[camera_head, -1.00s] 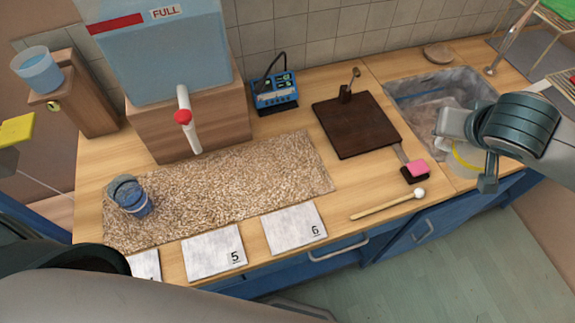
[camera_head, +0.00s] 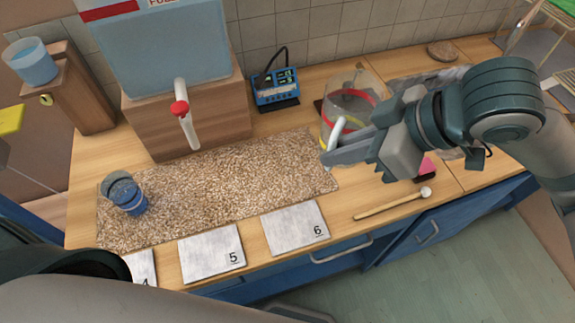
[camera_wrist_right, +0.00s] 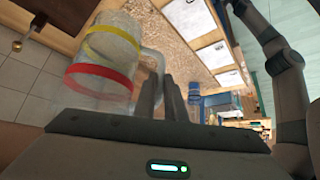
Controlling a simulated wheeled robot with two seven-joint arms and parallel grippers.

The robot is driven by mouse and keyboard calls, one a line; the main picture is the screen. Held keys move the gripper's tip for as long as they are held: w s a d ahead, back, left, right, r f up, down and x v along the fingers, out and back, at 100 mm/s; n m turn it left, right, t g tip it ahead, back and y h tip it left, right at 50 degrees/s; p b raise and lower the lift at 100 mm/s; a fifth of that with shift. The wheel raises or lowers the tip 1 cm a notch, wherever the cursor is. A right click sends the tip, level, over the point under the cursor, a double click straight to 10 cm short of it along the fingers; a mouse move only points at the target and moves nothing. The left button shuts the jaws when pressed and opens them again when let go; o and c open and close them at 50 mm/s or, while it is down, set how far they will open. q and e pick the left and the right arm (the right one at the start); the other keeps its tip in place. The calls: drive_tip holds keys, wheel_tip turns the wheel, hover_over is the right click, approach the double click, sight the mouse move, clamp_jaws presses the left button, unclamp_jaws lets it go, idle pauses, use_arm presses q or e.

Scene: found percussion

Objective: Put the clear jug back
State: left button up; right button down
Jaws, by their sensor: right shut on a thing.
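The clear jug (camera_head: 352,96) has a red band, a yellow band and a pale handle. My right gripper (camera_head: 334,150) is shut on the jug's handle. In the head view the jug is in front of the dark board and mostly covers it; I cannot tell its exact height above the counter. In the right wrist view the jug (camera_wrist_right: 103,62) is left of the fingers (camera_wrist_right: 160,97), its handle reaching toward them. The gripper and forearm hide part of the jug. My left gripper is not in view.
A speckled mat (camera_head: 225,185) lies left of the jug, with a small blue cup (camera_head: 127,197) on it. A tank with a red tap (camera_head: 180,108) stands behind. Cards 5 (camera_head: 211,252) and 6 (camera_head: 295,228) and a mallet (camera_head: 392,204) lie along the front. The sink is partly hidden.

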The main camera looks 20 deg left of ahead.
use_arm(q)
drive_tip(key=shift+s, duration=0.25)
